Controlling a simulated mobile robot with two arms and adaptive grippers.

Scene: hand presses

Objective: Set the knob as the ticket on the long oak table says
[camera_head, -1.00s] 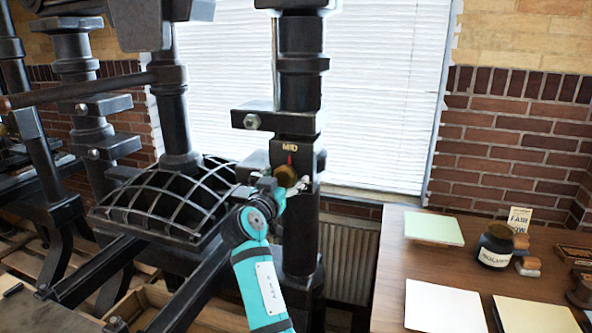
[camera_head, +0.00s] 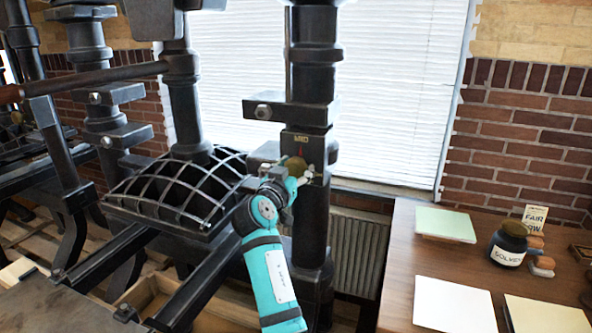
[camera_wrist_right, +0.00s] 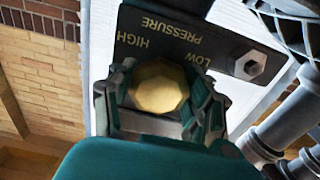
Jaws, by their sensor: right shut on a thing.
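The brass knob (camera_head: 294,166) sits on the dark post of the hand press, below a "MID" label with a red mark. My right gripper (camera_head: 300,176) is shut on it from the front. In the right wrist view the knob (camera_wrist_right: 158,87) is between both fingers, beside a plate (camera_wrist_right: 185,45) lettered "LOW", "PRESSURE" and "HIGH", upside down there. The knob's own pointer cannot be made out. The ticket (camera_head: 535,216) stands on the long oak table (camera_head: 400,285); it shows "FAIR" and a second word ending in "OW", partly hidden. My left gripper is out of view.
A dark bottle (camera_head: 508,246) stands in front of the ticket. Paper stacks, one pale green (camera_head: 445,224) and one white (camera_head: 453,305), lie on the table. The press's ribbed platen (camera_head: 175,190) is left of my right arm. A radiator (camera_head: 355,255) is behind.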

